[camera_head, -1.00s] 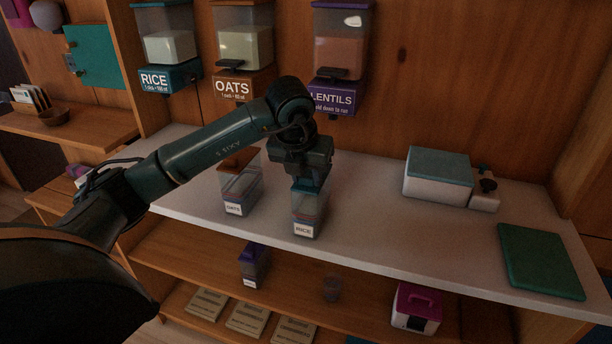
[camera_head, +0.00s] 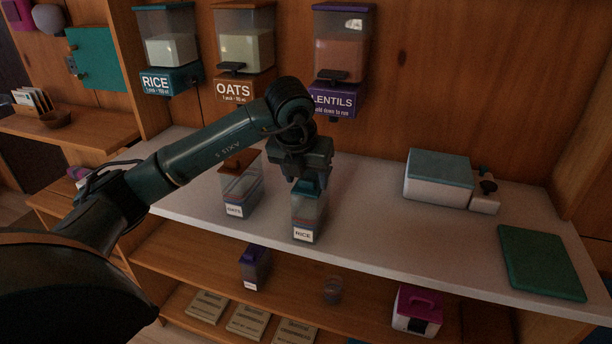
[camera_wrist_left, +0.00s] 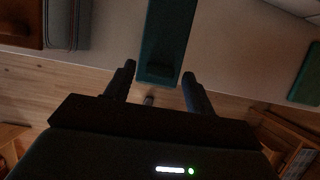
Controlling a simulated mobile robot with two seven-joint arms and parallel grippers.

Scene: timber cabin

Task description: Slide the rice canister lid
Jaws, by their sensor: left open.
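The rice canister (camera_head: 307,217) is a clear box with a white RICE label, standing upright near the front edge of the white counter. Its teal lid (camera_wrist_left: 165,40) shows from above in the wrist view, with a raised grip toward its near end. I cannot tell whether a finger touches the lid. My right gripper is not in view.
The oats canister (camera_head: 240,187) with a brown lid stands just left of the rice canister. A white box with a teal lid (camera_head: 438,178) and a green board (camera_head: 540,262) lie to the right. Rice, oats and lentils dispensers hang on the wall behind. Shelves sit below the counter.

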